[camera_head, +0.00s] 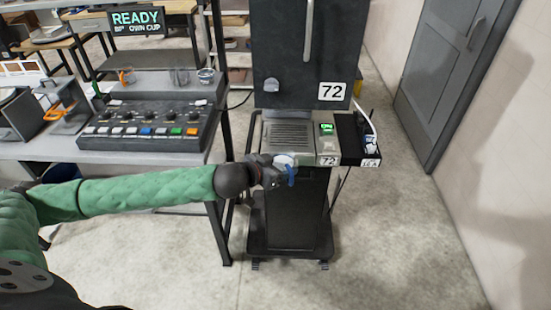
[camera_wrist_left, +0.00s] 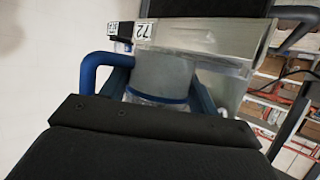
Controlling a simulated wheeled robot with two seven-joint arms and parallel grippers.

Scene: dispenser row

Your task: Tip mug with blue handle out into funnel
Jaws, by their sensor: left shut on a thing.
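The mug with the blue handle (camera_head: 291,174) is held in my left gripper (camera_head: 276,173), at the front edge of the dispenser's steel ledge. In the left wrist view the pale mug (camera_wrist_left: 163,74) sits between the two fingers of my left gripper (camera_wrist_left: 160,95). Its blue handle sticks out to the left there, and a blue band runs around the body. The mug looks roughly upright in the head view; its contents cannot be made out. I cannot pick out a funnel in either view. My right gripper is in neither view.
The black dispenser (camera_head: 305,50) marked 72 has a steel ledge (camera_head: 328,147) with a grille and a lit green display. A black side tray (camera_head: 352,140) is on its right. A table with a button console (camera_head: 150,125) stands to the left. Open floor lies right.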

